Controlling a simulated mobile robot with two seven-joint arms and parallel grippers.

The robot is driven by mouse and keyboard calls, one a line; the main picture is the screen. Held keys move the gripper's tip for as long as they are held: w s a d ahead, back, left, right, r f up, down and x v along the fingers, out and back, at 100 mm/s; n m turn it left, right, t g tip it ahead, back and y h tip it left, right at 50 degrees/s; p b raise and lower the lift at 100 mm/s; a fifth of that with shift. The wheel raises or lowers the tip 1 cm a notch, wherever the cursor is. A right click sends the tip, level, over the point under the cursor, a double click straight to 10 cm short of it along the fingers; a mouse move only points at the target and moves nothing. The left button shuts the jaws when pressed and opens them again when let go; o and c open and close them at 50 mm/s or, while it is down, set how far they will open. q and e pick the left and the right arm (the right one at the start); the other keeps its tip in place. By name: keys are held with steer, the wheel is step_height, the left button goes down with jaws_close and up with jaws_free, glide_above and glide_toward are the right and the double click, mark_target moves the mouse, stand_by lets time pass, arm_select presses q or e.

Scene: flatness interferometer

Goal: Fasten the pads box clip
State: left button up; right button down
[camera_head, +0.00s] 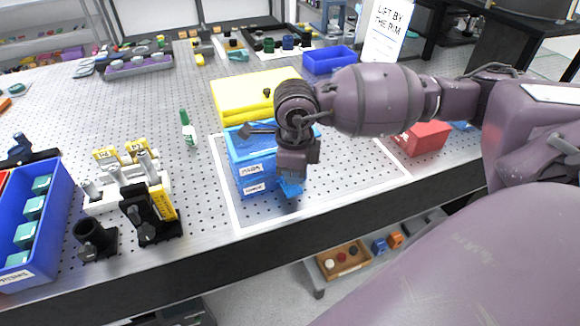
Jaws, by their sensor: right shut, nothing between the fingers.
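The blue box (241,150) stands inside a white outline on the perforated table, with white labels on its front face that are too small to read surely. I take it for the pads box. My right gripper (291,187) points down at the box's right front corner. It is shut with nothing between its fingers. A small blue part shows at its tip, and I cannot tell whether it touches the box. The clip cannot be made out; the gripper and wrist hide part of the front and right side. My left gripper is not in view.
A white holder (110,196) with tools, a black cup (92,236) and a blue bin (62,200) are at left. The table's front edge is close.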

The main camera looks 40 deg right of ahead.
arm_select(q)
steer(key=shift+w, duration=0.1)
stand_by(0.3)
arm_select(e)
steer(key=shift+r, duration=0.4)
steer(key=shift+r+p, duration=0.7)
steer(key=shift+r, duration=0.1)
steer(key=shift+r+p, duration=0.5)
steer(key=shift+r, duration=0.55)
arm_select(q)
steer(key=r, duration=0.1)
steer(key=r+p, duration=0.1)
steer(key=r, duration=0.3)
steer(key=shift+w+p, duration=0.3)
arm_select(e)
step_height(320, 180, up, 4)
steer(key=shift+f, duration=0.25)
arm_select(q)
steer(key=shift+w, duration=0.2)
